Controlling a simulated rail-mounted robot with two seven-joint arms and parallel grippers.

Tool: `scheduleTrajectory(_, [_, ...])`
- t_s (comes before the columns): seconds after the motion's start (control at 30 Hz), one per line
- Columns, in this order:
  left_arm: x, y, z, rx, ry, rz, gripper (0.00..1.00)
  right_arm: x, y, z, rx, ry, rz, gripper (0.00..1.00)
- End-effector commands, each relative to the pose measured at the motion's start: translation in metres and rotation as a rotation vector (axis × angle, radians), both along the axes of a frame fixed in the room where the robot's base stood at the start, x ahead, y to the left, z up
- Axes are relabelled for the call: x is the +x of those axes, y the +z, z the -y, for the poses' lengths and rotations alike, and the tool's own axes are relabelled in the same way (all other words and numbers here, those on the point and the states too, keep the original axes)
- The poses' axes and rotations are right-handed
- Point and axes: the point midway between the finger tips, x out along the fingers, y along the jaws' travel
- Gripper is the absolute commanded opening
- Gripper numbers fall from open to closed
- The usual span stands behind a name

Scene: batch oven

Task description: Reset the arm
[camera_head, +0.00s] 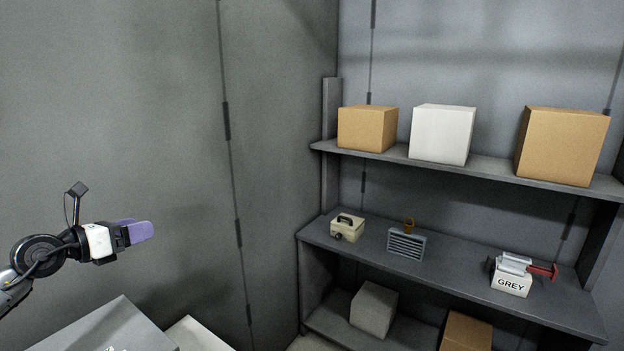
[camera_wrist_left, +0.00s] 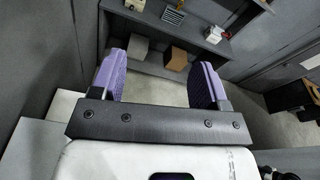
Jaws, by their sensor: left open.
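My left gripper (camera_head: 139,231) comes in from the left in the head view, with purple finger pads, raised in front of the grey wall. In the left wrist view its two purple fingers (camera_wrist_left: 157,85) stand wide apart with nothing between them. The gripper is apart from the shelf and touches nothing that I can see. My right arm and gripper do not show in either view.
A grey shelf unit (camera_head: 462,276) stands at the right with cardboard boxes (camera_head: 366,129), a white box (camera_head: 441,135), a beige case (camera_head: 347,227), a vented grey box (camera_head: 406,244) and a box marked GREY (camera_head: 510,284). Pale surfaces (camera_head: 112,327) lie below the gripper. Open air separates gripper and shelf.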

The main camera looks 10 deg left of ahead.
Motion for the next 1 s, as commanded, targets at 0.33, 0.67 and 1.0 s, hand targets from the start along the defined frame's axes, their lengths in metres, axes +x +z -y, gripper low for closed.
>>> scheduleTrajectory(0.33, [-0.042, 0.157, 0.035, -0.735, 0.018, 0.599, 0.69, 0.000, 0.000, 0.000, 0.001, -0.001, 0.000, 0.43])
scheduleTrajectory(0.67, [-0.078, 0.142, 0.050, -1.627, 0.220, 0.675, 0.69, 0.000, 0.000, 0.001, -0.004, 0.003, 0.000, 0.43])
scheduleTrajectory(1.0, [-0.107, -0.079, 0.140, -2.176, 0.812, 0.024, 0.69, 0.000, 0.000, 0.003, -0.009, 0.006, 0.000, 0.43])
